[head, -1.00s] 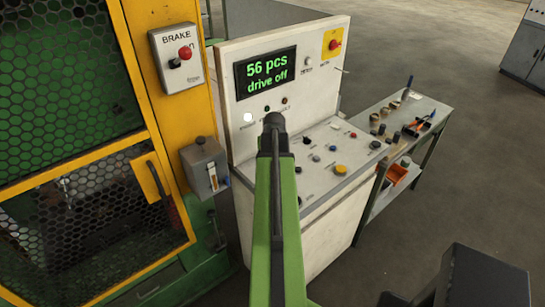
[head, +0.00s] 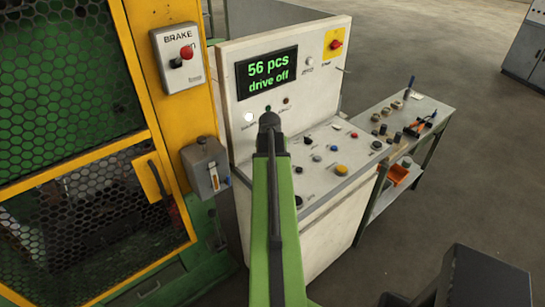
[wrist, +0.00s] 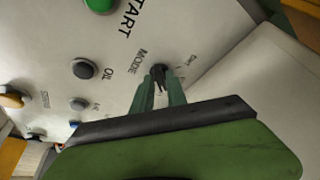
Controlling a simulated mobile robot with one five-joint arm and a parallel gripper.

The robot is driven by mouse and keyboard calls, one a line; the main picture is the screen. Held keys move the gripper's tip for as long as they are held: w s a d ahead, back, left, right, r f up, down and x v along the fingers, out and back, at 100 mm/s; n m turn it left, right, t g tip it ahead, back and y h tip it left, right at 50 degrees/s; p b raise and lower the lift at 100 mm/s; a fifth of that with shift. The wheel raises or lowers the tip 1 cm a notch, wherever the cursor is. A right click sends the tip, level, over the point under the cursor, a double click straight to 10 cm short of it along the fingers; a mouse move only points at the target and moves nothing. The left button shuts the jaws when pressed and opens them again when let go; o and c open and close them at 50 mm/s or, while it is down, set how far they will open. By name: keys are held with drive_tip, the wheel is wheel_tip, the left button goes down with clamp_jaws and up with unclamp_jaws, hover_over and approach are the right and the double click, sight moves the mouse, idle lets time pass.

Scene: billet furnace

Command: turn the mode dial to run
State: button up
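The mode dial (wrist: 158,70) is a small dark knob beside the printed word MODE on the pale control panel, in the wrist view. My gripper (wrist: 160,78) has its two green fingers apart, with the tips at either side of the dial. I cannot tell whether they touch it. The fingers partly hide the dial, and its pointer setting is not clear. In the head view my arm hides the gripper and the dial. The display (head: 267,73) reads "56 pcs drive off".
A green START button (wrist: 100,4) and a dark OIL knob (wrist: 84,70) are near the dial. In the head view, a brake box (head: 177,58) and a grey lever box (head: 206,167) are left of the console. A bench (head: 430,112) with tools stands right.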

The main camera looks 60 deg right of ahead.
drive_tip(key=shift+o, duration=1.3)
drive_tip(key=shift+r, duration=0.1)
drive_tip(key=p+v, duration=1.6)
drive_tip(key=v, duration=0.1)
drive_tip(key=shift+r, duration=0.1)
drive_tip(key=shift+a, duration=0.1)
